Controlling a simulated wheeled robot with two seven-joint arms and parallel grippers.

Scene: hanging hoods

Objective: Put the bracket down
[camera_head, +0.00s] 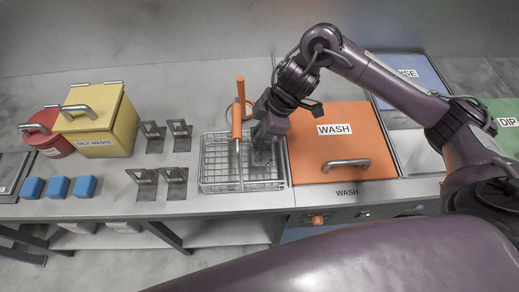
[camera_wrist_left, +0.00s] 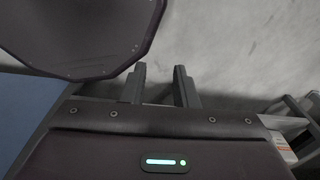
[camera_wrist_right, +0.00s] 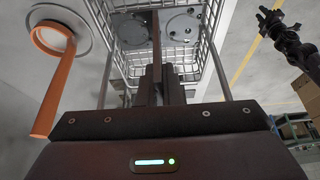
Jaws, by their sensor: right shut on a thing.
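My right gripper (camera_head: 264,136) is over the right part of the wire basket (camera_head: 215,183). In the right wrist view its fingers (camera_wrist_right: 160,88) are shut on the thin upright plate of a dark grey bracket (camera_wrist_right: 155,42), seen edge-on. Grey plates with round holes show below, on either side of that plate, within the basket (camera_wrist_right: 118,62). In the head view the held bracket (camera_head: 262,157) is low in the basket, partly hidden by the gripper; I cannot tell whether it touches the floor. My left gripper (camera_wrist_left: 159,88) is open and empty in the left wrist view.
An orange handle with a rod (camera_head: 238,108) rises at the basket. The orange WASH lid (camera_head: 325,145) is close right. Several brackets (camera_head: 174,182) stand left, beside a yellow box (camera_head: 105,125), a red bin (camera_head: 50,143) and blue blocks (camera_head: 58,187).

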